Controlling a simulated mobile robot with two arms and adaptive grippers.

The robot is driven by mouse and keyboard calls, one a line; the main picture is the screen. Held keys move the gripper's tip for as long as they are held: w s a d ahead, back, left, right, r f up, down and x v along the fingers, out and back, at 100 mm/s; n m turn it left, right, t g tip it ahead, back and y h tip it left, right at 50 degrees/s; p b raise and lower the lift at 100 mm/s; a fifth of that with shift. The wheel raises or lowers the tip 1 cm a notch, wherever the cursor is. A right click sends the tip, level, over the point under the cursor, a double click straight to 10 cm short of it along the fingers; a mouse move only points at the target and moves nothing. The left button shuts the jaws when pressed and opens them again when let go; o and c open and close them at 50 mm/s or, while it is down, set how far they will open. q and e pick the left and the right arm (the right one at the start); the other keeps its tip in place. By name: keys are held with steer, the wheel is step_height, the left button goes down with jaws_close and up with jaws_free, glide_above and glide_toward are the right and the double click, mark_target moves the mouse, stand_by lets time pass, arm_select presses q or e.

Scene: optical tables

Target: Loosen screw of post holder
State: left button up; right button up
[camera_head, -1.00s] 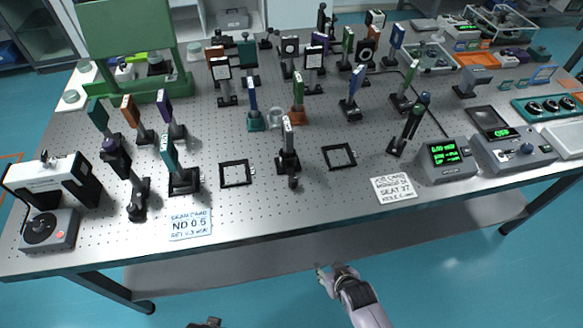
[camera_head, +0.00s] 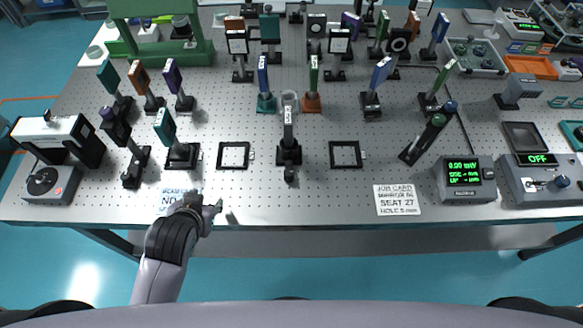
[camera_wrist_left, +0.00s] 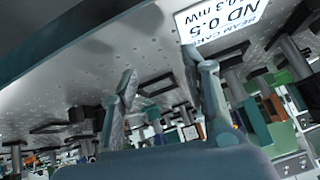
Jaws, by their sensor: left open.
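My right gripper is not in view.
Two black square frames (camera_head: 233,155) (camera_head: 346,154) lie flat on either side of the post holder. A beam card (camera_wrist_left: 222,18) lies by my left gripper. A job card (camera_head: 397,200) and a meter (camera_head: 466,180) are at right. Several posts (camera_head: 182,155) stand at left.

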arm_select(q)
steer(key=w+d+r+m+t+h, duration=0.2)
steer(key=w+d+r+t, duration=0.25)
steer(key=w+r, duration=0.5)
steer(key=w+d+r+m+t+h, duration=0.15)
steer(key=w+d+r+t, duration=0.35)
steer(key=r, duration=0.7)
steer(key=d+r+m+t+h, duration=0.3)
steer(key=d+r+m+h, duration=0.5)
steer(key=d+r, duration=0.15)
steer(key=s+d+r+m+g+h, duration=0.2)
steer(key=s+d+m+g+h, duration=0.2)
steer(key=d+m+g+h, duration=0.3)
steer(key=s+d+r+m+g+h, duration=0.2)
steer(key=s+d+m+g+h, duration=0.3)
steer(key=m+g, duration=0.4)
steer(key=s+d+f+m+g+y, duration=0.4)
steer(key=d+f+m+g, duration=0.2)
steer(key=m+g, duration=0.15)
steer(key=m+t+y, duration=0.1)
steer(key=t+y, duration=0.2)
steer(key=y, duration=1.6)
glide_toward(289, 172)
step_height(289, 172, down, 9)
steer(key=p, duration=0.4)
steer(key=shift+a, duration=0.1)
steer(key=shift+f, duration=0.75)
